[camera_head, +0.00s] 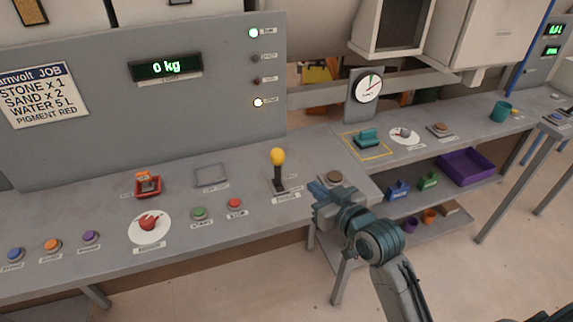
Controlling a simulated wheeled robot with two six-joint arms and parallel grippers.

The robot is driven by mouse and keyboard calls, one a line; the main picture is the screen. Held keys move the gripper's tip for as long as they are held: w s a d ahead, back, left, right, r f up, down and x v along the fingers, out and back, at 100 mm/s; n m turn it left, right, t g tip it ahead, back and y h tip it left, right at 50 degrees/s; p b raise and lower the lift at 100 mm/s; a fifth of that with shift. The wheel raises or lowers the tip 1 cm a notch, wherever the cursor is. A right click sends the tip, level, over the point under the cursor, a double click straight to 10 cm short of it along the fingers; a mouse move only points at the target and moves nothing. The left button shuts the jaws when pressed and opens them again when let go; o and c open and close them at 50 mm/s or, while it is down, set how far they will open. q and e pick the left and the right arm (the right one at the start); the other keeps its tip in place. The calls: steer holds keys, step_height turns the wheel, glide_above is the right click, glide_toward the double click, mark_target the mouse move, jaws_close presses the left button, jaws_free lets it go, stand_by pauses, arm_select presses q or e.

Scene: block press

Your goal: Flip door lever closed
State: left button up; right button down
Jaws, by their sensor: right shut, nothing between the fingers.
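A lever with a yellow ball knob (278,157) and black shaft stands roughly upright on the grey console, right of the red and green buttons. Its label is too small to read, so I cannot confirm that it is the door lever. My right gripper (318,195) is at the console's right end, right of and in front of this lever and apart from it. It is shut and empty, close to a brown round button (330,177). A teal handle (367,138) sits in a yellow outlined square on the right bench. My left gripper is not in view.
The console (70,225) also carries a red dial (149,224), a red guarded switch (148,185), a green button (199,213), a red button (235,203) and several coloured buttons at left. A display (166,67) reads 0 kg. A purple tray (470,167) sits on the lower shelf.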

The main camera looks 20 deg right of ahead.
steer(key=shift+r, duration=0.1)
steer(key=p, duration=0.4)
glide_toward(281, 159)
steer(key=x, duration=0.5)
steer(key=shift+w+r, duration=0.1)
steer(key=shift+f+x, duration=0.2)
steer(key=shift+x, duration=0.65)
